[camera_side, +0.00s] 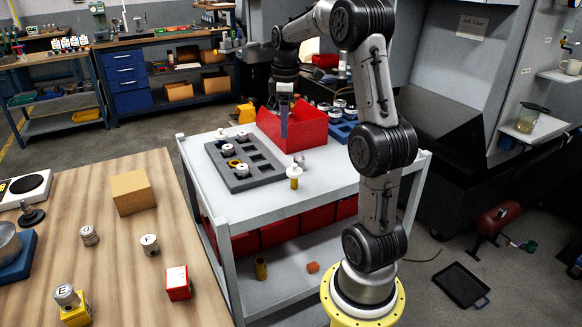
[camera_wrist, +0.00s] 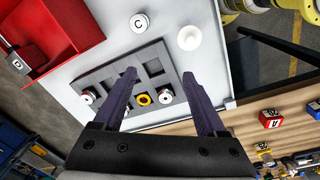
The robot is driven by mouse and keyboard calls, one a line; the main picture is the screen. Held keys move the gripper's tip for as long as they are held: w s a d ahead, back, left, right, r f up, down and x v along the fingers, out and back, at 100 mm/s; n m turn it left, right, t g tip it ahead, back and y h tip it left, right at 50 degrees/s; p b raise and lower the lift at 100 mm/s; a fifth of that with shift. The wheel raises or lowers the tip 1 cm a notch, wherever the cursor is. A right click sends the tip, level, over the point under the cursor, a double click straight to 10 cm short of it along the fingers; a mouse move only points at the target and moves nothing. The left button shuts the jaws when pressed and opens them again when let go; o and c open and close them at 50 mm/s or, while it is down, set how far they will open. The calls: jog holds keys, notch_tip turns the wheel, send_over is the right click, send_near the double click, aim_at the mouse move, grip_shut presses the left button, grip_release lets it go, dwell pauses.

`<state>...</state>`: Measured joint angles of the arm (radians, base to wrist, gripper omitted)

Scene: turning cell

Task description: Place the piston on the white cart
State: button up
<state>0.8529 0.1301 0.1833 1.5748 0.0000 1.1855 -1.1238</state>
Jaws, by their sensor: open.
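The white cart (camera_side: 325,178) stands in the middle, its top level. On its top, a small silver piston (camera_side: 299,160) stands right of the grey tray; a piston marked C (camera_wrist: 139,22) stands on the white top in the wrist view. My gripper (camera_side: 284,128) is over the cart by the red bin. In the wrist view my gripper (camera_wrist: 159,78) has its fingers wide apart with nothing between them, above the grey tray. On the wooden table, one piston (camera_side: 89,235) and a piston marked F (camera_side: 150,244) stand apart; a piston marked E (camera_side: 66,296) sits on a yellow block.
The grey tray (camera_side: 262,180) holds several pistons and has empty pockets. The red bin (camera_side: 305,130) and a blue tray (camera_side: 340,131) of pistons stand behind it. A white-topped part (camera_side: 294,172) stands near the tray. The cart's front right top is clear.

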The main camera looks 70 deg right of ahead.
jog(key=a+r+t, duration=0.1)
jog(key=a+r, duration=0.3)
jog(key=a, duration=0.8)
jog(key=s+a+f+m+t, duration=0.1)
jog(key=s+a+t, duration=0.1)
jog(key=s+a, duration=0.3)
jog(key=s+a+f+m+t, duration=0.2)
jog(key=s+a, duration=0.3)
jog(key=a, duration=0.8)
jog(key=shift+s+a+f+y, duration=0.25)
jog(key=shift+a+y, duration=0.05)
jog(key=shift+a, duration=0.05)
